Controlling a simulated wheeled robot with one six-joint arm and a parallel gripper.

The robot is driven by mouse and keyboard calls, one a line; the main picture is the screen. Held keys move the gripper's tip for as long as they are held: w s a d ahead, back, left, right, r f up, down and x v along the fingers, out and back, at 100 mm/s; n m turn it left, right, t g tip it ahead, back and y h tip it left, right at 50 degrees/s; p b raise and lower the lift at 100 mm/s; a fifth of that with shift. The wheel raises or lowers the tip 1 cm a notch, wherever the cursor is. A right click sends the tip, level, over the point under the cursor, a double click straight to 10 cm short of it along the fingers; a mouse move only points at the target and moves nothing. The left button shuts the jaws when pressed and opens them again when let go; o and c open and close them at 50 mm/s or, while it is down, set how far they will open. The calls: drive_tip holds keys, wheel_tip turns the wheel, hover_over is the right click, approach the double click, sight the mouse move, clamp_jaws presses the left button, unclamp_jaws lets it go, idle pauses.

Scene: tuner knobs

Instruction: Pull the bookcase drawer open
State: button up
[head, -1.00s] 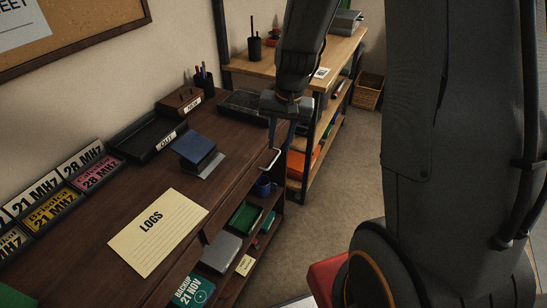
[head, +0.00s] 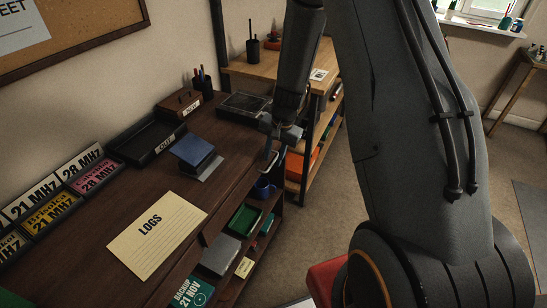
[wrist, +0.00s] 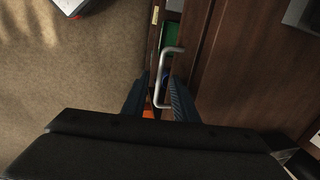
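The dark wooden bookcase (head: 120,225) runs along the wall at the left, with the drawer under its top. The drawer's pale metal bar handle (wrist: 167,75) shows in the wrist view, and partly in the head view (head: 270,163) just below my gripper. My gripper (head: 271,156) is at the bookcase's front edge, near its far end. In the wrist view its two fingers (wrist: 159,100) are apart, one on each side of the handle's lower end. I see no clear contact with the bar. The drawer looks shut.
On the bookcase top are a LOGS folder (head: 157,233), a blue card box (head: 193,150) and black trays (head: 147,140). A second shelf unit (head: 290,83) stands beyond the gripper. Open floor (wrist: 70,85) lies in front of the bookcase.

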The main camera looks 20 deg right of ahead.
drive_tip(key=shift+a+f, duration=0.1)
drive_tip(key=shift+f, duration=0.4)
clamp_jaws()
idle(1.2)
